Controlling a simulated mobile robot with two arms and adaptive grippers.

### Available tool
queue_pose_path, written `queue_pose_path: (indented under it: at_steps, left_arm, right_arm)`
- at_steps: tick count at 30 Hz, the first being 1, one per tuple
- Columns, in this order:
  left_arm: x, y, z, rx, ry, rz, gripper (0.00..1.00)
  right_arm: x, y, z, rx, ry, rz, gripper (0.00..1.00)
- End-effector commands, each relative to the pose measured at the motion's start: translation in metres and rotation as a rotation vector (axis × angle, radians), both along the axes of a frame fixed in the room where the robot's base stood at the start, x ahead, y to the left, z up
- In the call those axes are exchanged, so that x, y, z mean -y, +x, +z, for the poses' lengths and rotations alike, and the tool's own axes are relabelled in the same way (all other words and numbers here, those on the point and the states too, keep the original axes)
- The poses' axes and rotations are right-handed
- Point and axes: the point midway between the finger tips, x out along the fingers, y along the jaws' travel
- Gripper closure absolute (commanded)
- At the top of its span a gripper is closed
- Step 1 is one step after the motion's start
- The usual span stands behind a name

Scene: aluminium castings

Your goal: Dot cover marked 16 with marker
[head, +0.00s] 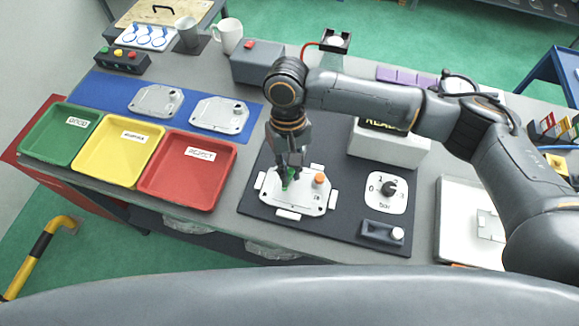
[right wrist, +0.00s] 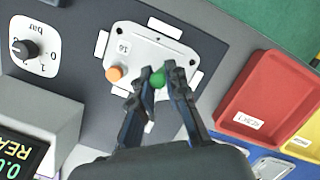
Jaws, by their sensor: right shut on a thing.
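A silver cover (head: 300,197) lies flat on the dark mat among white clamp blocks. Its small label (right wrist: 123,46) in the right wrist view seems to read 16. An orange plug (head: 319,180) stands on the cover and shows in the right wrist view too (right wrist: 114,74). My right gripper (head: 289,171) points down over the cover, shut on a green piece (right wrist: 157,79) with a rounded end. I cannot tell whether this piece is a plug or part of a marker, or whether it touches the cover. No separate marker is clear. My left gripper is not in view.
Green (head: 60,133), yellow (head: 120,150) and red (head: 187,170) trays stand at the left. Two more covers (head: 157,101) lie on the blue mat. Right of the held cover are a dial (head: 388,188), a display box (head: 388,146) and a small black block (head: 381,233).

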Motion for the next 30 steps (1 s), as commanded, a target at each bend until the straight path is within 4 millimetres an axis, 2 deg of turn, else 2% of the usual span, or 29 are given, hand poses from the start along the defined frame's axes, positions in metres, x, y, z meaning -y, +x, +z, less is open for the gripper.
queue_pose_path:
  at_steps: [30]
  left_arm:
    - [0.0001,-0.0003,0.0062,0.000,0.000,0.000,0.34]
  right_arm:
    - [0.0004,-0.0006,-0.0017,-0.001,-0.002,-0.001,1.00]
